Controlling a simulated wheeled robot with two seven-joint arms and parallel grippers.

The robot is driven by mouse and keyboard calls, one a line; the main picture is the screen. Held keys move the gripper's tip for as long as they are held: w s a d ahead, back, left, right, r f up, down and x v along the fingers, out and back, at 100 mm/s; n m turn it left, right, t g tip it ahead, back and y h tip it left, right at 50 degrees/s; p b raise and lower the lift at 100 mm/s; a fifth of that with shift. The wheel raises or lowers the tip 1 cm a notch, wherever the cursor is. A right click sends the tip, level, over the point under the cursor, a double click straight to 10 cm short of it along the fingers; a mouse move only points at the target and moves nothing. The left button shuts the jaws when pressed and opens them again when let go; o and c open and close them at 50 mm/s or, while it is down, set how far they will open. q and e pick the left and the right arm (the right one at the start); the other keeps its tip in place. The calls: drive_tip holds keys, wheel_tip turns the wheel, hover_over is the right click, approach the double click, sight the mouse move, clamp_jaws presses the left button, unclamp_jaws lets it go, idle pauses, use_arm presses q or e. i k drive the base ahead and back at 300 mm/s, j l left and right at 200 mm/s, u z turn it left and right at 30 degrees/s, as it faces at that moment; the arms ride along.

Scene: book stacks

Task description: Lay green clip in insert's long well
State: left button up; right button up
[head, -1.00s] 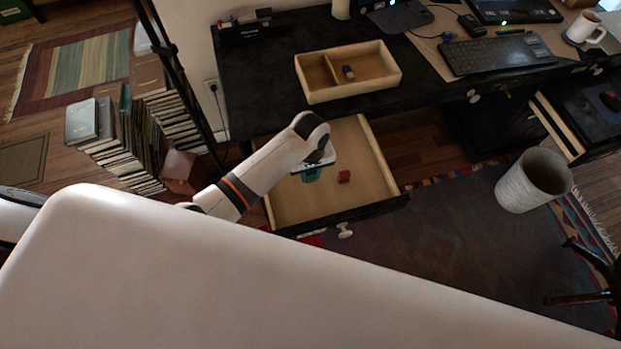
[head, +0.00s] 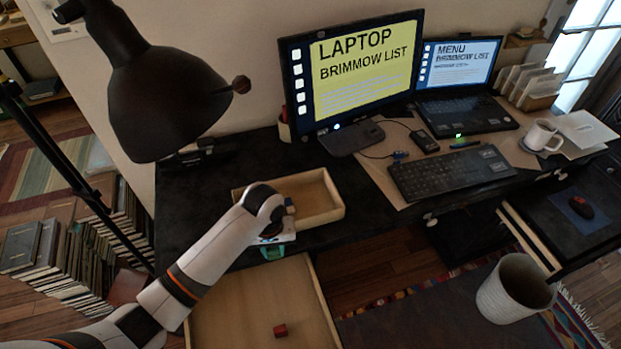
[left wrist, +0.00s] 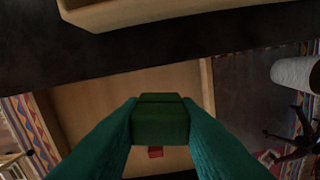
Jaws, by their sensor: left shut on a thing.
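The green clip (left wrist: 160,120) is a dark green block between the teal fingers of my left gripper (left wrist: 160,125) in the left wrist view. In the head view my left gripper (head: 272,253) is over the back of the open drawer, just in front of the insert, and I cannot make out the clip there. The insert (head: 336,211) is a pale wooden tray on the black desk, its left part hidden by my arm. Its front wall also shows in the left wrist view (left wrist: 120,14). A small bluish item (head: 290,208) is partly visible inside it. My right gripper is out of view.
The open drawer (head: 235,310) holds a red block (head: 280,330). A black lamp (head: 165,100) hangs over the desk's left. A keyboard (head: 450,173) and monitor (head: 355,70) stand right of the insert. A bin (head: 515,290) is on the floor.

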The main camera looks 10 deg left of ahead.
sight(312, 212)
drive_tip(key=i+l+u, duration=0.15)
drive_tip(key=i+l, duration=0.2)
drive_tip(key=i+l+u, duration=0.15)
drive_tip(key=i+l, duration=0.2)
drive_tip(key=l, duration=0.2)
